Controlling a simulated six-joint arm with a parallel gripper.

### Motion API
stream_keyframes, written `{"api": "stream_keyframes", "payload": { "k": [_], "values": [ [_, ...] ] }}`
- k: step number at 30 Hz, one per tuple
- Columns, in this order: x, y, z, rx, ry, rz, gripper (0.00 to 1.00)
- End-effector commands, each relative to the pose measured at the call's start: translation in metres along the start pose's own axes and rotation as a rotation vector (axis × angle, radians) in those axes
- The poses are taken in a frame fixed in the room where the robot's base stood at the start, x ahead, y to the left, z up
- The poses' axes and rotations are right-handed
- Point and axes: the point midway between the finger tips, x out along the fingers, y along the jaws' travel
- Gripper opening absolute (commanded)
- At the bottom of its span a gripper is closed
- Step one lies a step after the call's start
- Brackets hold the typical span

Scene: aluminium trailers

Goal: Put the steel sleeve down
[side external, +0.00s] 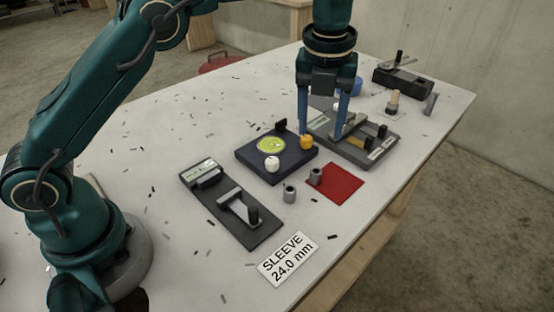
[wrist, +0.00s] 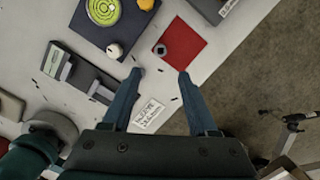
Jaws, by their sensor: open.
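Two short grey steel sleeves show in the side view. One sleeve (side external: 316,176) stands upright at the left edge of the red mat (side external: 345,184); the other sleeve (side external: 290,194) stands on the bare table just left of the mat. In the wrist view a sleeve (wrist: 160,50) shows at the left edge of the red mat (wrist: 187,43), just beyond the fingertips. My gripper (side external: 322,131) is open and empty, its fingers pointing down and apart. In the wrist view my gripper (wrist: 161,74) has nothing between its fingers. Its exact height over the table is hard to tell.
A dark block (side external: 256,163) with a green dial, a white knob and an orange knob is left of the mat. A dark clamp plate (side external: 225,205) lies nearer my base. A grey fixture (side external: 372,150) stands behind the mat. A "SLEEVE 24.0 mm" card (side external: 287,259) lies in front.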

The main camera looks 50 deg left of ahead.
Motion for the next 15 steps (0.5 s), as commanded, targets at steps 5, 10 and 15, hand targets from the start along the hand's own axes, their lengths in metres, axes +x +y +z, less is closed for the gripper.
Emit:
{"api": "stream_keyframes", "payload": {
  "k": [5,10,15],
  "values": [
    [-0.028,0.019,-0.001,-0.267,-0.021,-0.038,0.59],
    [-0.060,0.052,-0.014,-0.717,-0.034,-0.111,0.59],
    [-0.079,0.089,-0.036,-1.179,-0.023,-0.193,0.59]
  ]
}}
